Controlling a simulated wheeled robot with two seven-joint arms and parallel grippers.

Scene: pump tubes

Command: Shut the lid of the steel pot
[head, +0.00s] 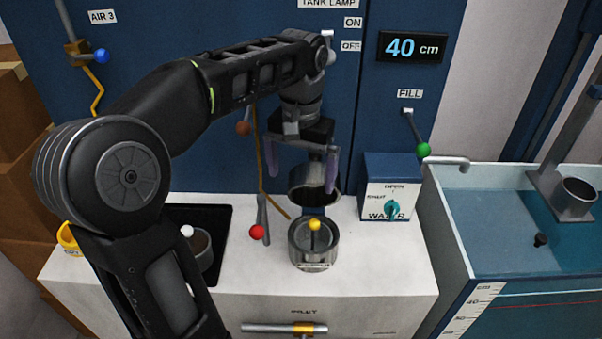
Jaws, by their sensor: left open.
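The steel pot (314,258) stands on the white counter, with a yellow ball on a stem (314,226) at its middle. Its round lid (300,196) stands raised at the back of the pot, its dark hollow side facing forward. My left gripper (302,174) hangs above and around the raised lid, fingers pointing down and spread apart, one on each side. I cannot tell whether a finger touches the lid. The gripper holds nothing that I can see. My right gripper is not in view.
A red-ball lever (257,232) stands left of the pot. A blue-and-white water box (390,190) with a teal knob is at its right. A white-ball part (187,231) sits on a dark tray, partly behind my arm. A water tank (480,250) is at right.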

